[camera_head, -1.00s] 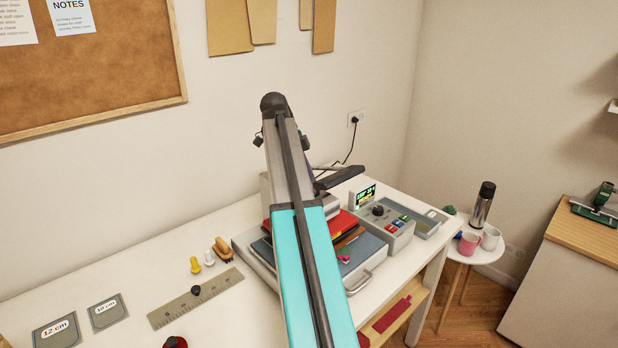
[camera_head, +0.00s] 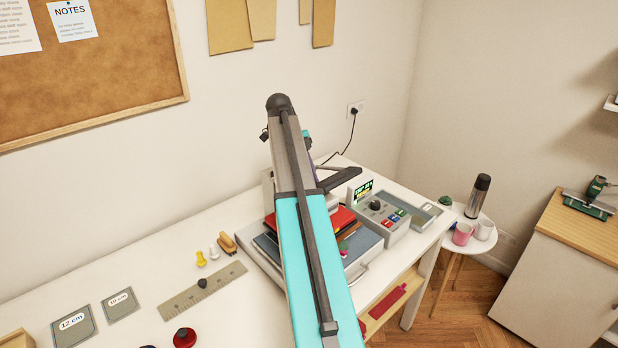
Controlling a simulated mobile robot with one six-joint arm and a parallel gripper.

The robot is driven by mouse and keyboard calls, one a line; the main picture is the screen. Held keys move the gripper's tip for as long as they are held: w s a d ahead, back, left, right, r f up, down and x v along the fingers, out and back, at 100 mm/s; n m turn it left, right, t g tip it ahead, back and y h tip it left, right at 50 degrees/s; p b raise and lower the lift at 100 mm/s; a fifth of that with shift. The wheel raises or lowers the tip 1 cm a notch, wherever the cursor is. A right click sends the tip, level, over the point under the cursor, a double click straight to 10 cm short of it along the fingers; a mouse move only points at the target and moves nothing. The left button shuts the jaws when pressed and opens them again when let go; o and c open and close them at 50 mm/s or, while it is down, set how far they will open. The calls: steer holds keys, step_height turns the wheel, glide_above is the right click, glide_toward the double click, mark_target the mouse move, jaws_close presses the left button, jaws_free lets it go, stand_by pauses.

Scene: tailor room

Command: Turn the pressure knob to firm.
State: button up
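A grey control box (camera_head: 384,220) stands on the white worktable, with a black round knob (camera_head: 375,205) and several coloured buttons on its top. A lit green display (camera_head: 363,192) stands at its back left. I cannot read any firm mark, nor tell for sure that this is the pressure knob. The box adjoins a press-like machine (camera_head: 357,254) with a grey base and red part, largely covered by my arm. A dark bar (camera_head: 340,181) shows behind my arm; I cannot tell what it belongs to. My gripper is hidden behind my turquoise and grey arm.
A ruler plate (camera_head: 190,296) with a black knob on it, a red knob-like piece (camera_head: 184,338) and size cards (camera_head: 119,304) lie on the table at left. A stool (camera_head: 466,248) with mugs and a flask (camera_head: 478,196) stands right of the table. Floor shows between stool and cabinet (camera_head: 560,262).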

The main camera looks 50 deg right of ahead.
steer(key=shift+f, duration=0.1)
stand_by(0.3)
steer(key=o, duration=0.8)
steer(key=shift+c, duration=0.2)
steer(key=shift+a+f+n+t+h+b, duration=0.1)
steer(key=shift+n+t+h+b, duration=0.2)
steer(key=shift+n+b, duration=1.45)
steer(key=b, duration=0.5)
steer(key=shift+s+n+h, duration=0.1)
steer(key=shift+n+h, duration=0.15)
steer(key=shift+h, duration=0.05)
